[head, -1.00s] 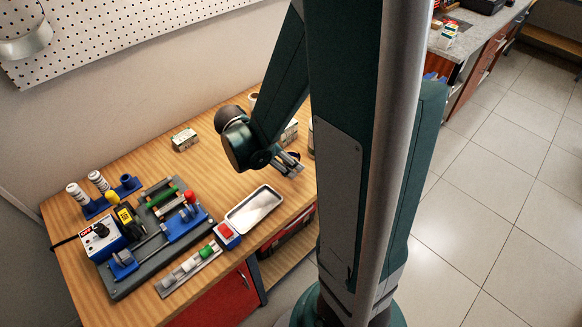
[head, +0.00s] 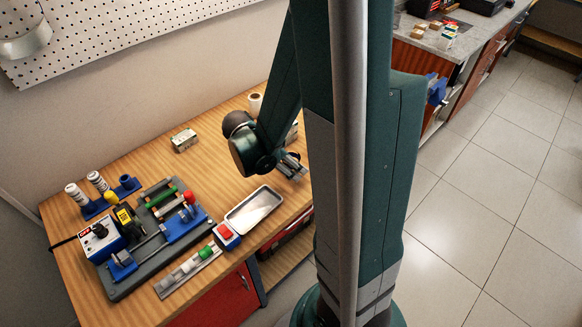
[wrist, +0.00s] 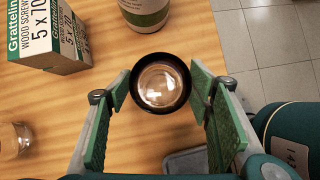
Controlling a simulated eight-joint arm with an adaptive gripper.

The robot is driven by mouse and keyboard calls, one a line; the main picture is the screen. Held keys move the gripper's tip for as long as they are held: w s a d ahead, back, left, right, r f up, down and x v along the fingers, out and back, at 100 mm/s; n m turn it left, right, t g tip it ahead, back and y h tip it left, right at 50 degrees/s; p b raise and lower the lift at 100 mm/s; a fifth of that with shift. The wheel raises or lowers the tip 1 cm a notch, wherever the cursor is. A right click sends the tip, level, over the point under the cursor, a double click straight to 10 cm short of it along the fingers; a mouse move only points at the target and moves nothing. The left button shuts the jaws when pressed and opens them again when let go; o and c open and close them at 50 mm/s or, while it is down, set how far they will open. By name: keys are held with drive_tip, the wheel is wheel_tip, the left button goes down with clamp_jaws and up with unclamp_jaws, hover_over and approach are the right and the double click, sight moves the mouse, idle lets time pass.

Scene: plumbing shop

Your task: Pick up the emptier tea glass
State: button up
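In the wrist view, my gripper (wrist: 164,90) is open, its green-padded fingers on either side of a round black-rimmed thing with a clear, shiny middle (wrist: 160,84). Gaps show on both sides of it. Seen from above, I cannot tell whether it is a tea glass. A clear glass with a pale brownish inside (wrist: 14,140) stands at the left edge, partly cut off and outside the fingers. Its fill level cannot be made out. In the head view, my gripper (head: 292,168) is over the wooden bench near its right part; no tea glass can be made out there.
A wood screw box (wrist: 40,38) and a green-labelled container (wrist: 144,14) stand beyond the fingers. A metal tray (head: 232,222) lies near the bench front; its edge shows below the fingers. Clamps and a blue control box (head: 100,240) fill the bench's left.

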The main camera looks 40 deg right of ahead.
drive_tip(key=c, duration=0.8)
drive_tip(key=shift+c, duration=0.2)
drive_tip(key=shift+r, duration=0.35)
wheel_tip(320, 180, up, 9)
drive_tip(key=p, duration=0.1)
drive_tip(key=shift+p, duration=0.4)
idle(0.4)
drive_tip(key=shift+r, duration=0.15)
idle(0.8)
